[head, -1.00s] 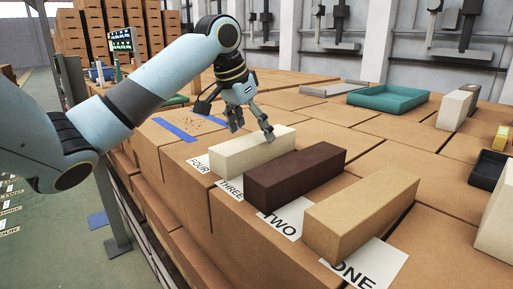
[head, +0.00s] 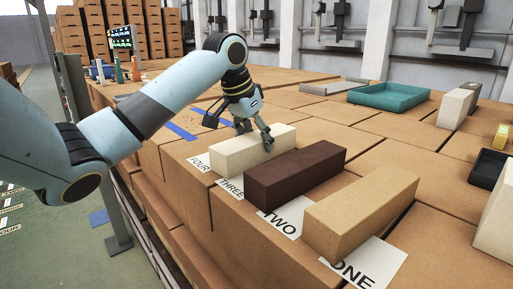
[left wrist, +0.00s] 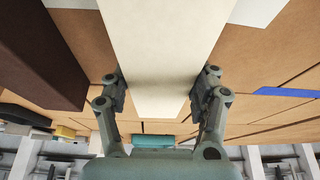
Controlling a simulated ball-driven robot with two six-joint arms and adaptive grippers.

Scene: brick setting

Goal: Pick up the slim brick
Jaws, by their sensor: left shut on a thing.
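The cream brick (head: 232,159) lies at the back left of a row of three long bricks on the brown box tops. Beside it lie a dark brown brick (head: 292,180) and a tan brick (head: 358,215). My left gripper (head: 254,139) is lowered over the cream brick, with one finger on each side, shut on it. The left wrist view also shows the cream brick (left wrist: 160,45) between the two fingers (left wrist: 160,84). The brick still appears to rest on the surface. My right gripper is not in view.
Cards marked FOUR (head: 198,163), THREE (head: 233,187), TWO (head: 280,226) and ONE (head: 368,264) lie by the bricks. A teal tray (head: 388,98), a pale block (head: 455,108) and a dark tray (head: 488,168) stand farther right. Bare box tops lie between.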

